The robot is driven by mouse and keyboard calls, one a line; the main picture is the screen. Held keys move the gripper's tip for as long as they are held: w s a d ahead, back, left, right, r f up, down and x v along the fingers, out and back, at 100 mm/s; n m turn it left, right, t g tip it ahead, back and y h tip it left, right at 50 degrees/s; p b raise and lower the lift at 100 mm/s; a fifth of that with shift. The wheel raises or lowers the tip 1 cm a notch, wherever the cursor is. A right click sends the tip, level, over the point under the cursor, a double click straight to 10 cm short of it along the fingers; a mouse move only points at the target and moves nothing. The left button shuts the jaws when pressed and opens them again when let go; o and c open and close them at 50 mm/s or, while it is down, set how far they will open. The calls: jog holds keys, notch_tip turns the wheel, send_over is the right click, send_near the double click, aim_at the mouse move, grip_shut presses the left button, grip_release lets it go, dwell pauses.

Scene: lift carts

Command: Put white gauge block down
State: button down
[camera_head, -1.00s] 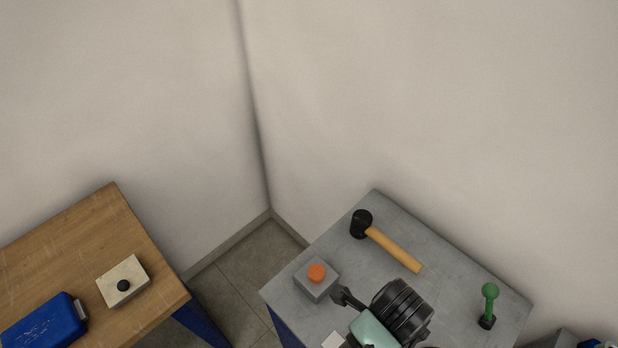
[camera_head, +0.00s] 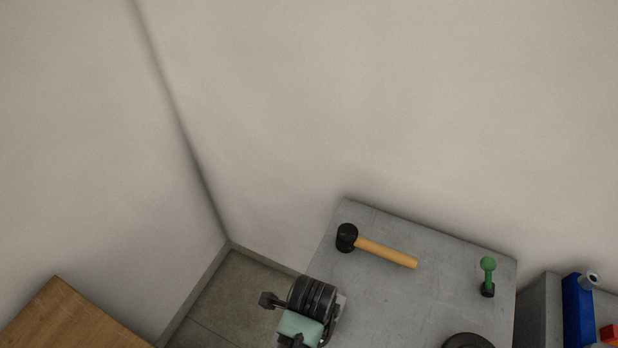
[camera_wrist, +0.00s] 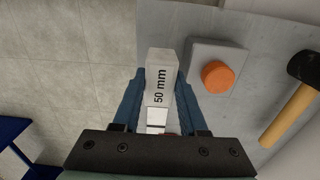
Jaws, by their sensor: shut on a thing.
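The white gauge block (camera_wrist: 160,70), marked "50 mm", is between the two blue fingers of my gripper (camera_wrist: 160,82) in the wrist view. The fingers are shut on its sides. In that view the block lies over the left edge of the grey table top (camera_wrist: 264,20), with tiled floor to its left. I cannot tell its height above the table. In the head view my dark wrist is at the table's left edge; the block and fingers are not visible there.
A grey box with an orange button (camera_wrist: 217,76) is just right of the block. A mallet (camera_head: 385,252), a green-knobbed lever (camera_head: 488,276) and a dark round object (camera_head: 467,341) are on the table. A wooden table (camera_head: 70,318) is at lower left. The table's middle is clear.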

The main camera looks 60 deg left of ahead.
jog(key=shift+f, duration=2.05)
jog(key=c, duration=0.7)
grip_release()
jog(key=shift+f, duration=0.15)
jog(key=shift+c, duration=0.2)
